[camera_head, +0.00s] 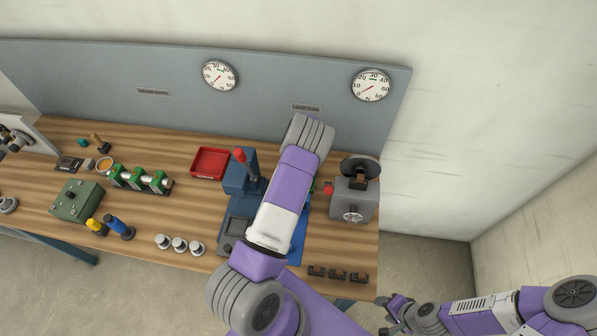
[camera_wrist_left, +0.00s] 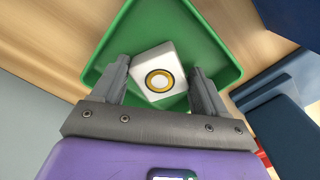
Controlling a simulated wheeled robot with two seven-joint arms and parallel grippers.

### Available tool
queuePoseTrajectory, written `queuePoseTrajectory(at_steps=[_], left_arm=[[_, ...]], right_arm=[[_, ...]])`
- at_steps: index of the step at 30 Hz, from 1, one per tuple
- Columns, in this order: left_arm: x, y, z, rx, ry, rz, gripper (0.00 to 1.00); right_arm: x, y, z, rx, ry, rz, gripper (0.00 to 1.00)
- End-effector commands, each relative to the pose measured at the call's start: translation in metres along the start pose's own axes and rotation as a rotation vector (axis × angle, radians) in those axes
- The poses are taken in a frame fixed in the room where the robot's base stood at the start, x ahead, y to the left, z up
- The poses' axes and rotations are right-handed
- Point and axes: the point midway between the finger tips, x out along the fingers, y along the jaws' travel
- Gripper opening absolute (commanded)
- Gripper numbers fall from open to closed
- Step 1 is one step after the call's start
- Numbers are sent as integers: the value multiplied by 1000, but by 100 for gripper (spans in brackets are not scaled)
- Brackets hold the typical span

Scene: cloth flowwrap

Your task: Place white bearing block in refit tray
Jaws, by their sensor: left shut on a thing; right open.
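The white bearing block (camera_wrist_left: 158,81), with a yellow and dark ring on its face, sits between the fingers of my left gripper (camera_wrist_left: 160,68) in the left wrist view. My left gripper is shut on it. A green tray (camera_wrist_left: 112,40) lies around and behind the block in that view; I cannot tell whether the block touches its floor. In the head view my left arm hides the left gripper, the block and most of the green tray. My right gripper (camera_head: 384,314) is open and empty at lower right, off the bench.
A red tray (camera_head: 210,163) and a blue press with a red handle (camera_head: 239,174) stand left of my arm. A grey machine (camera_head: 353,201) stands to its right. Green clamps (camera_head: 140,179), a green box (camera_head: 77,201) and several small parts fill the left bench.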

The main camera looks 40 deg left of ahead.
Motion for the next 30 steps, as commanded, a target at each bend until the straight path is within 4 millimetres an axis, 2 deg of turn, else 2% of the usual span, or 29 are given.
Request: queuePoseTrajectory(at_steps=[7,8,12,23,26,30], left_arm=[[4,0,0,1,0,0,31],[4,0,0,1,-1,-1,78],[3,0,0,1,-1,-1,99],[-1,0,0,1,-1,-1,99],[-12,1,0,2,0,1,99],[-41,1,0,1,2,2,99]], right_arm=[[5,2,0,0,0,0,52],[4,2,0,0,0,0,52],[3,1,0,0,0,0,52],[0,0,0,0,0,0,52],[0,0,0,0,0,0,52],[1,0,0,0,0,0,52]])
